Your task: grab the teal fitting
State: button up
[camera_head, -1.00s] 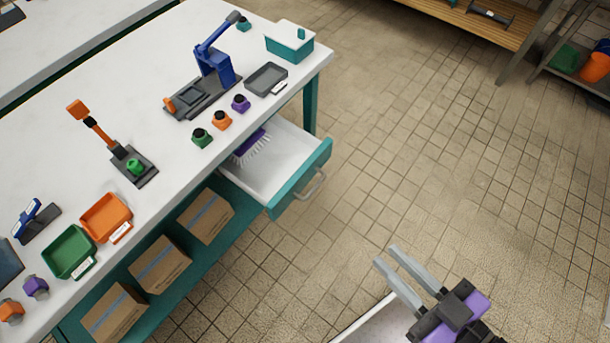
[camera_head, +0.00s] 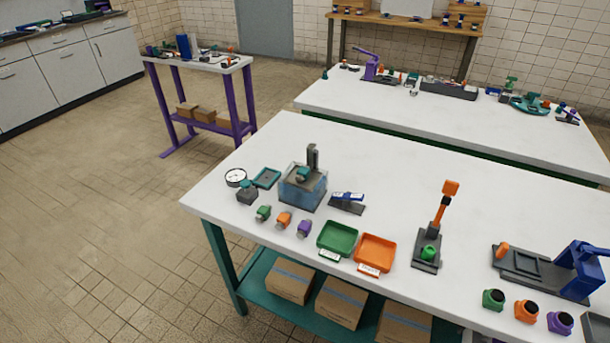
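A small teal piece (camera_head: 303,174) shows in a clear, blue-tinted tank (camera_head: 302,188) on the near white table, below a dark upright post. I cannot tell whether it is a loose fitting or part of the tank device. Another small dark teal piece (camera_head: 325,74) stands at the left corner of the back table, too small to make out. Green, orange and purple fittings (camera_head: 284,220) stand in a row along the near table's front edge. My gripper is not in this view.
The near white table (camera_head: 400,190) also holds a green tray (camera_head: 337,238), an orange tray (camera_head: 375,253), an orange-handled lever tool (camera_head: 436,225) and a blue press (camera_head: 578,272). Cardboard boxes (camera_head: 340,302) fill its lower shelf. Open tiled floor (camera_head: 100,220) lies to the left.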

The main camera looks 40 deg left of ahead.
aim_at(303, 173)
jog(key=j, duration=3.3)
jog(key=k, duration=0.05)
